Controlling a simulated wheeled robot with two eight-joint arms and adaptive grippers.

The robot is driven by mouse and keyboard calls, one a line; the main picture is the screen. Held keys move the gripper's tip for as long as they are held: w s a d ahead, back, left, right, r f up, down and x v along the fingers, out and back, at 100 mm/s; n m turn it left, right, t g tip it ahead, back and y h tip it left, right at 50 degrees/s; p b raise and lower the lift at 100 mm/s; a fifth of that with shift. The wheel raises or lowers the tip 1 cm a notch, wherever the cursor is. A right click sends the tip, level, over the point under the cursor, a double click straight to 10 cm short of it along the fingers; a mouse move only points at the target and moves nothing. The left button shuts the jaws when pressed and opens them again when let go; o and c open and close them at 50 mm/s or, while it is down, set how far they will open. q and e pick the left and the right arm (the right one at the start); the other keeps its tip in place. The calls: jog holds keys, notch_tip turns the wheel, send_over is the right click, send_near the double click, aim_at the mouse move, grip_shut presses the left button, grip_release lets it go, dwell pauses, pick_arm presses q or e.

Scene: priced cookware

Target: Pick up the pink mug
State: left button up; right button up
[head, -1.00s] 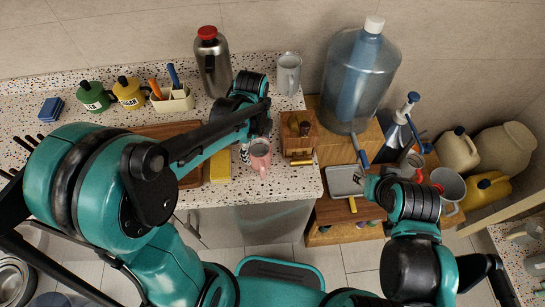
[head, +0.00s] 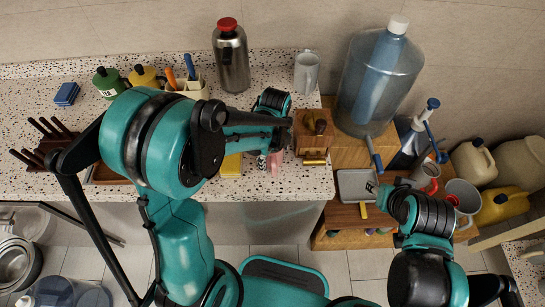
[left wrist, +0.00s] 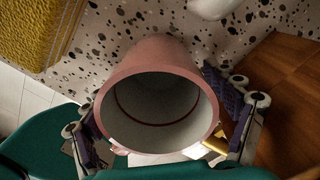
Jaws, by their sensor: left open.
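The pink mug (head: 276,163) stands on the speckled counter, mostly hidden by my left arm in the head view. In the left wrist view the mug (left wrist: 160,58) fills the middle, its open rim and pale inside facing the camera. My left gripper (left wrist: 166,122) is open, with one finger on each side of the mug. The right finger looks very close to the mug wall; I cannot tell whether it touches. My right gripper (head: 371,188) is over the wooden shelf at the right, small and dark, its jaws unclear.
A wooden box (head: 312,130) stands just right of the mug. A yellow sponge-like block (head: 231,164) lies left of it. A large water bottle (head: 378,85) stands at the right.

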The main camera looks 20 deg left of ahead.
pick_arm(q)
jog(key=c, duration=1.5)
jog(key=shift+r, duration=0.1)
